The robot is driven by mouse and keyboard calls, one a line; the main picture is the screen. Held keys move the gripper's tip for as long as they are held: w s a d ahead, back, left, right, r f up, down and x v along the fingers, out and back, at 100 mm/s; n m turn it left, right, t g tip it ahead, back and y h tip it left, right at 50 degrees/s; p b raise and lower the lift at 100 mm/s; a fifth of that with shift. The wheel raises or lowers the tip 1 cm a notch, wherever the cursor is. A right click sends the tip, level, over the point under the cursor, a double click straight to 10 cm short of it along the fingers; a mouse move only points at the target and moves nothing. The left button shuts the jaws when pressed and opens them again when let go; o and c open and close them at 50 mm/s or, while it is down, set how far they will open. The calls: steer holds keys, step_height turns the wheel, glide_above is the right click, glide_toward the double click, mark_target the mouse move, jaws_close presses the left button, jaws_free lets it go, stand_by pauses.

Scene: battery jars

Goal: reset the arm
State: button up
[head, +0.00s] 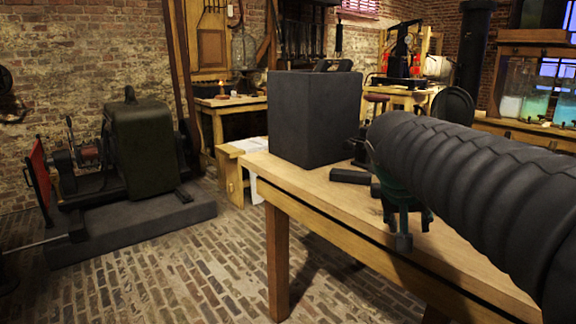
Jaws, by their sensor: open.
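My gripper (408,224) is dark green and hangs at the end of my black ribbed arm, over the wooden table (300,190) at the right. It points down with its jaws open, and I see nothing between them. My arm hides part of the gripper and the table behind it. A tall black box-shaped jar (315,118) stands upright on the table to the left of the gripper, clearly apart from it.
A small black block (350,176) lies between the jar and my gripper. Glass jars (535,105) stand on a far-right bench. Brick floor (190,270) lies clear at front left.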

steer(key=s+a+f+n+y, duration=0.1)
steer(key=s+a+f+y, duration=0.1)
steer(key=s+f, duration=0.5)
steer(key=s+a+f+n+y, duration=0.2)
steer(key=s+a+f, duration=0.2)
steer(key=s+f, duration=0.3)
steer(key=s, duration=0.4)
steer(key=shift+s+a+y, duration=0.15)
steer(key=shift+a+y, duration=0.15)
